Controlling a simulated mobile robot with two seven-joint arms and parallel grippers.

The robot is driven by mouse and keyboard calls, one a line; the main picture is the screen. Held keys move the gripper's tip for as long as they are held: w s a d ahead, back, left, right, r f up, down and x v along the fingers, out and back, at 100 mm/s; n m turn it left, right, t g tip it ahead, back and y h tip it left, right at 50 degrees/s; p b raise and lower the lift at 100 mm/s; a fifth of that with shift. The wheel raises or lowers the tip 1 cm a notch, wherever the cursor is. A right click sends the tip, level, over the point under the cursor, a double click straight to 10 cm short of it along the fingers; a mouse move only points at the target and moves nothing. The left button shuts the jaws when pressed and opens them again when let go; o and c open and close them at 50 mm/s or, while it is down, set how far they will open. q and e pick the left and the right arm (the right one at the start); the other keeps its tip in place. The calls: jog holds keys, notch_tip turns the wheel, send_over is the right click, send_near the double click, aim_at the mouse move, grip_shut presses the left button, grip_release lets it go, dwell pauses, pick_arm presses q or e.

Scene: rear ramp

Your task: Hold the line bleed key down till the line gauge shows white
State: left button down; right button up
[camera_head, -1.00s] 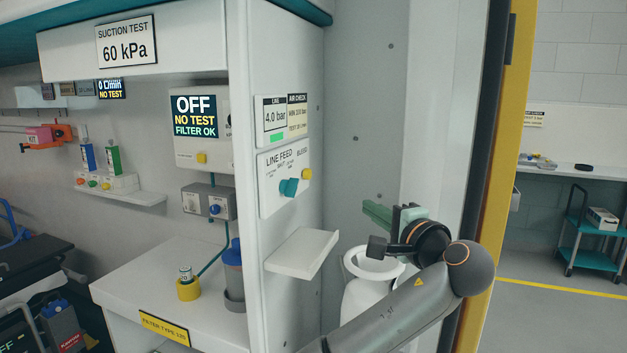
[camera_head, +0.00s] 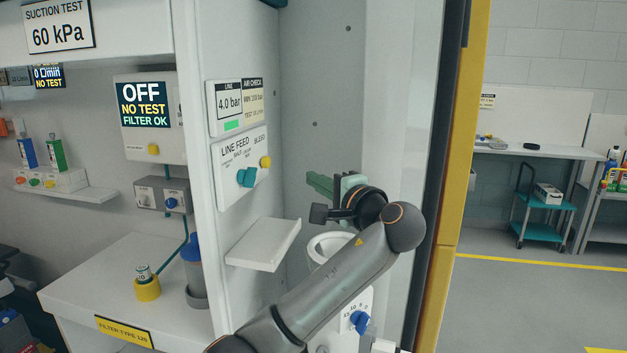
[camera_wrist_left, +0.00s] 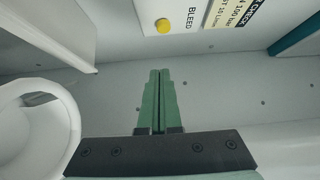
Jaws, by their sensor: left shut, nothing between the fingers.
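The yellow bleed key (camera_head: 265,162) sits on the line feed panel (camera_head: 228,188), beside a teal knob (camera_head: 247,177). In the left wrist view the yellow key (camera_wrist_left: 163,26) shows next to the word BLEED. The line gauge (camera_head: 229,104) above the panel reads 4.0 bar with a green bar under it. My left gripper (camera_head: 312,185) is right of the panel, apart from the key, with its green fingers pointing toward the wall. In the wrist view its fingers (camera_wrist_left: 159,75) are together with nothing between them. My right gripper is not in view.
A white shelf (camera_head: 264,244) juts out below the panel. A white cylinder with a ring-shaped collar (camera_head: 328,247) stands under my left gripper. A yellow door edge (camera_head: 462,130) is at the right. The space between gripper and panel is clear.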

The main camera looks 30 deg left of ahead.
aim_at(266, 162)
pick_arm(q)
jog(key=w+a+p, duration=0.1)
jog(key=w+a, duration=0.1)
jog(key=a, duration=0.7)
jog(key=shift+w+a, duration=0.35)
jog(key=shift+a, duration=0.05)
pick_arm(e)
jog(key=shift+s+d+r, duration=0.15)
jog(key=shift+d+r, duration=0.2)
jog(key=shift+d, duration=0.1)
